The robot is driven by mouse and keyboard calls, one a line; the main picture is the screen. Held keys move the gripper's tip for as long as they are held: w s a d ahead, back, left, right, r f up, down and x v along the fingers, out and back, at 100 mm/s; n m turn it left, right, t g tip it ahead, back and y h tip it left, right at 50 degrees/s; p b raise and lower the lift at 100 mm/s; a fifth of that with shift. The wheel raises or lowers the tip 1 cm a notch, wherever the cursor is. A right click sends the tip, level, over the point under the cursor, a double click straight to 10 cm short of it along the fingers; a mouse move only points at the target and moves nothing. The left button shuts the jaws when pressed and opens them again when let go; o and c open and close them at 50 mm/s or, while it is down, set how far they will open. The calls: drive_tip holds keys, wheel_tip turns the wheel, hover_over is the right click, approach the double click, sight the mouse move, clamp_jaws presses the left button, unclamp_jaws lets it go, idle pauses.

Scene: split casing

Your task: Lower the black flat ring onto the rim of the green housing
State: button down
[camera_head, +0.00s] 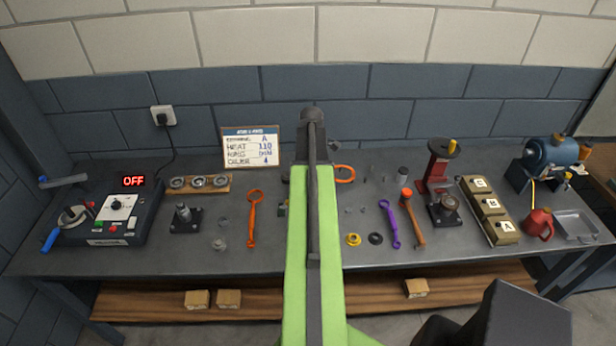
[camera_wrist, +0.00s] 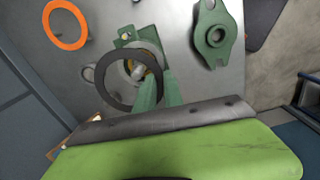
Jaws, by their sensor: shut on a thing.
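The black flat ring (camera_wrist: 103,88) shows in the wrist view, in front of the green housing (camera_wrist: 128,37) and covering part of it. The ring's centre looks offset from the housing's opening towards the lower left of the picture. A gap between ring and rim cannot be judged. My gripper (camera_wrist: 158,90) is shut on the ring's lower right edge; its fingertips are hard to tell from the green behind. In the head view my arm hides the gripper, ring and most of the housing.
A green flanged cover (camera_wrist: 215,36) lies right of the housing in the wrist view. An orange ring (camera_wrist: 52,33) lies at upper left. In the head view, an orange wrench (camera_head: 252,218) lies left of my arm; a yellow part (camera_head: 353,240) and purple wrench (camera_head: 389,222) lie right.

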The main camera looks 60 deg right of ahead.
wheel_tip(320, 180, down, 3)
drive_tip(key=shift+a+r+b, duration=0.1)
drive_tip(key=shift+b, duration=1.15)
drive_tip(key=shift+r, duration=0.1)
drive_tip(key=shift+f+b, duration=3.35)
drive_tip(key=shift+f, duration=0.15)
drive_tip(key=shift+f, duration=0.15)
drive_tip(key=c, duration=1.4)
unclamp_jaws()
drive_tip(key=shift+o, duration=0.2)
wheel_tip(320, 180, up, 11)
drive_tip(key=p, duration=1)
drive_tip(key=shift+f, duration=0.15)
